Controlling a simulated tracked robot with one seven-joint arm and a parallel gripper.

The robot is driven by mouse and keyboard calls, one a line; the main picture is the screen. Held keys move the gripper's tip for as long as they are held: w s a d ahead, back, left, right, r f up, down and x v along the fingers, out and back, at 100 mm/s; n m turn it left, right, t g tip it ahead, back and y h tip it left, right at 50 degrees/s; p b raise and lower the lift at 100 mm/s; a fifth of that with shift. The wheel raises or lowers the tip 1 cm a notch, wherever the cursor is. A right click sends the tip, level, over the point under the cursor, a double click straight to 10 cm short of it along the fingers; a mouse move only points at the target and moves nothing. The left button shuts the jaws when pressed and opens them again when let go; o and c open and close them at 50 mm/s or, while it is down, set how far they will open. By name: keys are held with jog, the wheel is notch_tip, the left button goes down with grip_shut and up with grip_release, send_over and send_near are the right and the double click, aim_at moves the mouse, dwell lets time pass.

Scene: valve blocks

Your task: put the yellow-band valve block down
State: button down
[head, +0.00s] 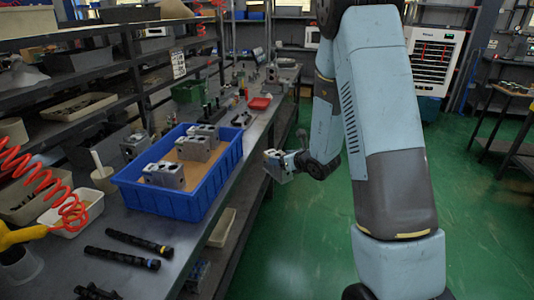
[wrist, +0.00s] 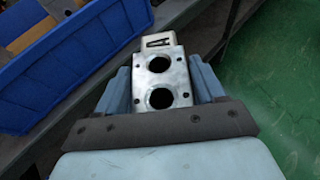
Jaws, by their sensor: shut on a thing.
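My gripper (head: 284,160) is shut on a grey metal valve block (head: 275,166), held out past the bench's right edge, above the green floor. In the wrist view the valve block (wrist: 160,82) sits between the two blue-grey fingers of my gripper (wrist: 161,88). Its face has two large dark holes and small corner holes, and a pale part with a dark mark stands at its far end. I cannot make out a yellow band on it. The blue crate (head: 192,208) lies to the left of my gripper, apart from the block; it also shows in the wrist view (wrist: 62,65).
The crate holds several similar blocks (head: 165,176) on a brown base, with bare base between them. Another block (head: 133,146) stands behind the crate. Two black rods (head: 122,258) lie on the bench in front. A red tray (head: 260,103) and green bin (head: 188,92) stand farther back.

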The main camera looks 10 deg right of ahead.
jog(key=w+d+f+m+t+h, duration=0.1)
jog(key=w+d+f, duration=0.1)
jog(key=d, duration=0.3)
jog(key=shift+w+f+m+h, duration=0.4)
jog(key=shift+f, duration=0.4)
